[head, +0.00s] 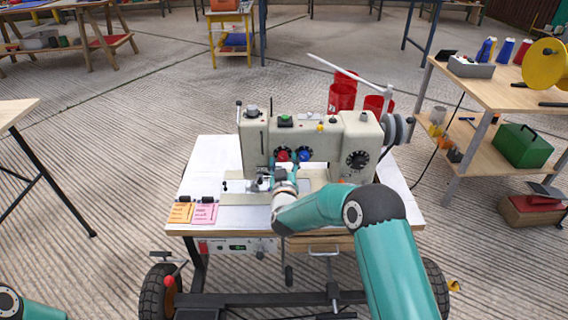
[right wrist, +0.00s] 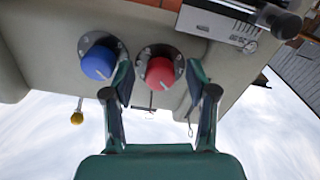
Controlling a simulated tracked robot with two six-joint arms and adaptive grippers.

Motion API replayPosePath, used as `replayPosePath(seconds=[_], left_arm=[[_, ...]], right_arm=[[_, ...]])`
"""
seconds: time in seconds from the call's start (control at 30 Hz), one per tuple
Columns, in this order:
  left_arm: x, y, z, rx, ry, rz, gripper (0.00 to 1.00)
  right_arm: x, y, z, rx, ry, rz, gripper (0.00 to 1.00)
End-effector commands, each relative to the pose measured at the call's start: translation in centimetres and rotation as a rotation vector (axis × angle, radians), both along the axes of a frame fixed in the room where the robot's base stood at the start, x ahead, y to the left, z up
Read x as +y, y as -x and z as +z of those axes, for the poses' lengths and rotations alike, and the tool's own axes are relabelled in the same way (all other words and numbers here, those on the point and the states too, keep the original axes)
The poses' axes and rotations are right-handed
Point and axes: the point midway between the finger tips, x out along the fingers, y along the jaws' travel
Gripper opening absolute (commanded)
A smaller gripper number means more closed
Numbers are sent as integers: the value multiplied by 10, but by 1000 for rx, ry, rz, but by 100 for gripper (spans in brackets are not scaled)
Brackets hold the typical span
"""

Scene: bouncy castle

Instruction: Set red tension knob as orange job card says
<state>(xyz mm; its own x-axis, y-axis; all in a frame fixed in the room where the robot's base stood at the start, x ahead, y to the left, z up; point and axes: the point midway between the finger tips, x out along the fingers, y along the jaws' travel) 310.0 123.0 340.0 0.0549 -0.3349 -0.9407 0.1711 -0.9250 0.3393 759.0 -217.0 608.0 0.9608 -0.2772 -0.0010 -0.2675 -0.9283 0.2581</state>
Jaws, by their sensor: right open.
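A cream sewing machine (head: 310,140) stands on a white-topped table. The red tension knob (head: 282,156) is on its front, beside a blue knob (head: 305,155). In the right wrist view the red knob (right wrist: 160,73) shows between the two fingers of my right gripper (right wrist: 160,80), which is open. I cannot tell whether the fingertips touch it. In the head view the right gripper (head: 282,173) is small, just below the red knob. The orange job card (head: 180,213) lies at the table's front left; its writing is too small to read. My left gripper is out of view.
A pink card (head: 204,215) lies right of the orange one. In the right wrist view the blue knob (right wrist: 98,63) sits close beside the left finger. A black dial (head: 358,159) is farther right on the machine.

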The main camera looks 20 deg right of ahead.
Motion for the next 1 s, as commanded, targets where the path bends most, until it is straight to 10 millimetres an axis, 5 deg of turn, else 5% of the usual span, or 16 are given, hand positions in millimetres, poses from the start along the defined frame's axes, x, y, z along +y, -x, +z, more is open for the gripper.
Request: replayPosePath(seconds=[0.33, 0.67, 1.0], left_arm=[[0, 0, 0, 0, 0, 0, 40], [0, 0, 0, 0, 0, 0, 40], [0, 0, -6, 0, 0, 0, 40]], right_arm=[[0, -3, 0, 0, 0, 1, 56], [0, -2, 0, 0, 0, 2, 1], [0, -3, -2, -9, -32, 1, 0]])
